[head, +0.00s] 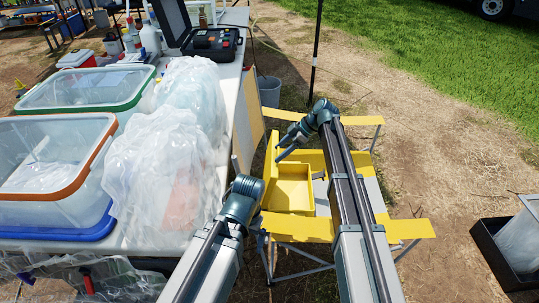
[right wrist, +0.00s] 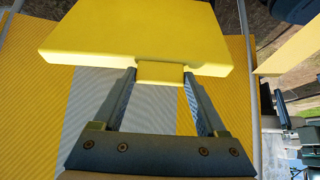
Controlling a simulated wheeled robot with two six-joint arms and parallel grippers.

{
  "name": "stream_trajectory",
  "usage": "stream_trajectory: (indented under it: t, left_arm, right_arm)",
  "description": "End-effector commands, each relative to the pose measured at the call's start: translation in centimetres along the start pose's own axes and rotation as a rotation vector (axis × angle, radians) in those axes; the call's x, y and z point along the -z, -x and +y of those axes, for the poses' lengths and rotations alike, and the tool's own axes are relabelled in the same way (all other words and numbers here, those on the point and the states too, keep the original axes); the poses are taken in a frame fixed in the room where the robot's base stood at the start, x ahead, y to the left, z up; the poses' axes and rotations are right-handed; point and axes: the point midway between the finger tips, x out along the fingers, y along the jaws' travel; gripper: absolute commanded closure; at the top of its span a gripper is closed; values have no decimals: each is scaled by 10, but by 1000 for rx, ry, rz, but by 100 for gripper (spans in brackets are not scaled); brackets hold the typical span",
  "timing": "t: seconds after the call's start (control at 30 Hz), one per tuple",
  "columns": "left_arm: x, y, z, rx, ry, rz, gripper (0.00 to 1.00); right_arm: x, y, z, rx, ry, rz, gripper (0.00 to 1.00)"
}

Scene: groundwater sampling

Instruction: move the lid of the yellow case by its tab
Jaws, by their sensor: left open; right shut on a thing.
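The yellow case (head: 293,186) stands open on a stool with yellow ends, and its inside faces up. Its lid (head: 271,157) appears raised along the case's left side in the head view. In the right wrist view the lid (right wrist: 135,35) is a flat yellow slab with a small tab (right wrist: 160,73) on its near edge. My right gripper (head: 280,152) is shut on this tab, with one finger on each side of it in the right wrist view (right wrist: 160,78). My left gripper (head: 240,180) is open and empty, between the table and the case; its fingers are partly hidden.
A white table on the left bears a clear bin with an orange rim (head: 60,194), a green-rimmed bin (head: 40,108), crumpled clear plastic (head: 165,160) and an open black case (head: 212,43). A dark pole (head: 315,55) stands behind the stool. A black tray (head: 495,255) lies at right.

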Motion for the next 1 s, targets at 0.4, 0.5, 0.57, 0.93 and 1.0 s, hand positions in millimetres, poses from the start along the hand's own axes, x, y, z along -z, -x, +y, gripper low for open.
stream_trajectory:
  t: [0.4,0.5,0.57,0.93,1.0]
  left_arm:
    - [2,-35,3,1,0,0,0]
    - [2,-38,3,1,0,0,0]
    - [2,-40,3,1,0,0,0]
    - [2,-41,4,2,0,0,0]
    - [2,-41,4,2,0,0,0]
  right_arm:
    - [-59,18,0,-1,-2,85,100]
    - [-66,19,0,0,-1,83,100]
    - [-70,20,0,0,-1,83,100]
    - [-75,22,0,-1,0,82,100]
    - [-75,22,0,-1,0,82,100]
